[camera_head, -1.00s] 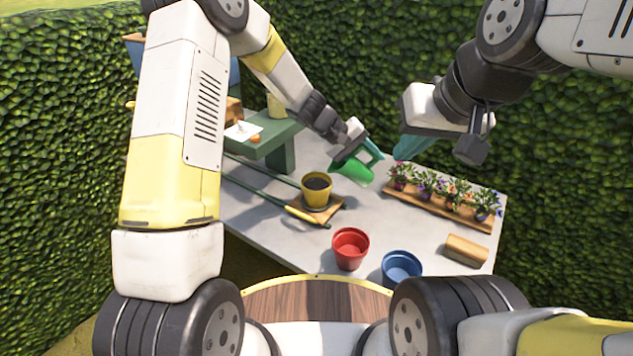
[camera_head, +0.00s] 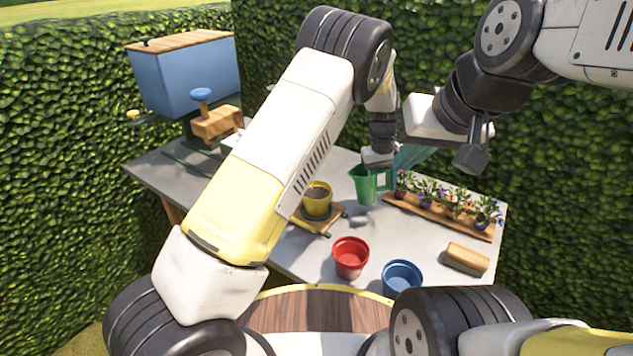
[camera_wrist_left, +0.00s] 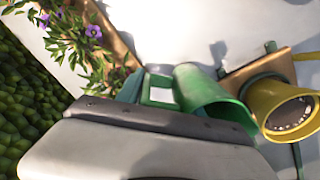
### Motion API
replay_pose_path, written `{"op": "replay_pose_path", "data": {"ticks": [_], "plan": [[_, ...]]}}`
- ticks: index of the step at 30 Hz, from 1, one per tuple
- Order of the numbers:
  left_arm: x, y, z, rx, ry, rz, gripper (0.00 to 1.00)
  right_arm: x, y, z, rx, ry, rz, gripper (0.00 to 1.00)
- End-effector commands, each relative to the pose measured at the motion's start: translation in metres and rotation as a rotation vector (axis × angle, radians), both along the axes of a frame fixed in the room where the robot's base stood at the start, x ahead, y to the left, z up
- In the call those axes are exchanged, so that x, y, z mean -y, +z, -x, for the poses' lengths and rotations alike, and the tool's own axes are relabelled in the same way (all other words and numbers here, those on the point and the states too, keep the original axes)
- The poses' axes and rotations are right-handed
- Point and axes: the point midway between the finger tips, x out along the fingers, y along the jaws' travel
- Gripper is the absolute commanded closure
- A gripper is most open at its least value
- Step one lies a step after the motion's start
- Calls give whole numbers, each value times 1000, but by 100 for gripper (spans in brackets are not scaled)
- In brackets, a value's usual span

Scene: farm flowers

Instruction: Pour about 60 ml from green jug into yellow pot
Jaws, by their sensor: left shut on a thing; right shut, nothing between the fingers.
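The green jug (camera_head: 365,188) is upright, just right of the yellow pot, and it also shows in the left wrist view (camera_wrist_left: 205,92). My left gripper (camera_head: 384,176) is shut on the jug's handle side. I cannot see the liquid inside. The yellow pot (camera_head: 317,205) stands upright on a small wooden board, with dark soil inside; it also shows in the left wrist view (camera_wrist_left: 270,98), apart from the jug's rim. My right gripper (camera_head: 408,157) is shut and empty, raised behind and to the right of the jug.
A red pot (camera_head: 350,260) and a blue pot (camera_head: 402,275) stand at the front. A wooden tray of flowers (camera_head: 440,213) is right of the jug. A wooden block (camera_head: 467,258) lies at the right. A blue tank (camera_head: 185,75) stands at back left.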

Motion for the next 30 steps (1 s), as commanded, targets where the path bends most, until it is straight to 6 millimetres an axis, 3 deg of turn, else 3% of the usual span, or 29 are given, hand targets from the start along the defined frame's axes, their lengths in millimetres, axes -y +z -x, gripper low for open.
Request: {"op": "replay_pose_path", "data": {"ticks": [9, 30], "plan": [[5, -10, -2, -26, 1, -137, 100, 0, 0, 0, 0, 0, 0, 100], [6, -11, -1, -30, 2, -150, 100, 0, 0, 0, 0, 0, 0, 100]]}}
